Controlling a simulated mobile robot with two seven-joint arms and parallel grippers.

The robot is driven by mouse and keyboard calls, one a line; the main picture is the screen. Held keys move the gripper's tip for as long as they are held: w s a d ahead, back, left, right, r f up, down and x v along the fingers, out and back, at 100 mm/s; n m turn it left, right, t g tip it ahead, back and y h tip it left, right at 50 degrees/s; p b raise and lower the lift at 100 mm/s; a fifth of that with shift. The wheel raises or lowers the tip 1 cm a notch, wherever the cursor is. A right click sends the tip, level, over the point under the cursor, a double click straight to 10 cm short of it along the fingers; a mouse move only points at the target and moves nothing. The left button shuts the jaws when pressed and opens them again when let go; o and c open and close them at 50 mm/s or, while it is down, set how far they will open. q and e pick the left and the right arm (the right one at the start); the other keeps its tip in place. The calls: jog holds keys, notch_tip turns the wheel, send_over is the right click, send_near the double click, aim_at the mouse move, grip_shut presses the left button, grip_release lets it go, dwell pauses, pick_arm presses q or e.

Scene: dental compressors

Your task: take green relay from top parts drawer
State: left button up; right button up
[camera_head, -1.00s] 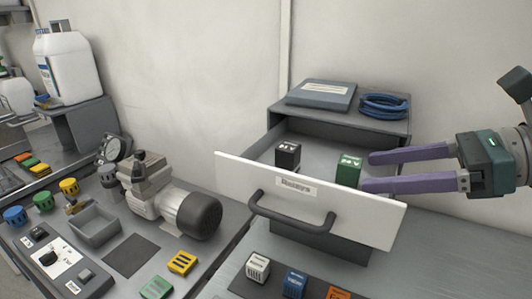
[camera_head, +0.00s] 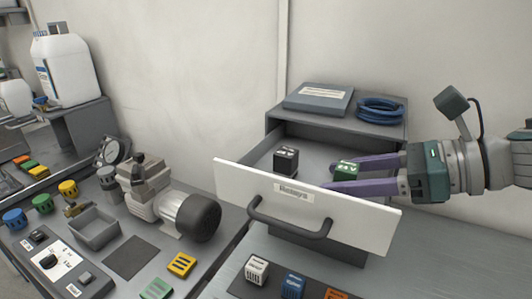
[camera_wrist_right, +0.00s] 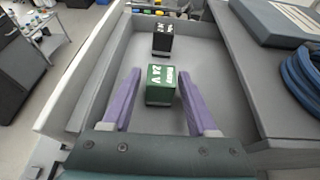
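The top parts drawer (camera_head: 230,180), with a white front, a dark handle and a "Relays" label, is pulled open. The green relay (camera_head: 346,167) sits inside it, with white lettering on its top; it also shows in the right wrist view (camera_wrist_right: 160,86). A black relay (camera_head: 286,160) stands apart from it, further left in the drawer. My right gripper (camera_head: 342,174) has its purple fingers spread on either side of the green relay. In the right wrist view a gap shows between the relay and each finger. My left gripper is not in view.
A grey box (camera_head: 320,98) and a coiled blue cable (camera_head: 381,108) lie on top of the cabinet. White, blue and orange relays stand on a mat in front of the drawer. A compressor (camera_head: 178,205) stands at left.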

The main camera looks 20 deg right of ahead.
grip_shut()
jog(key=shift+r, duration=0.1)
dwell(0.4)
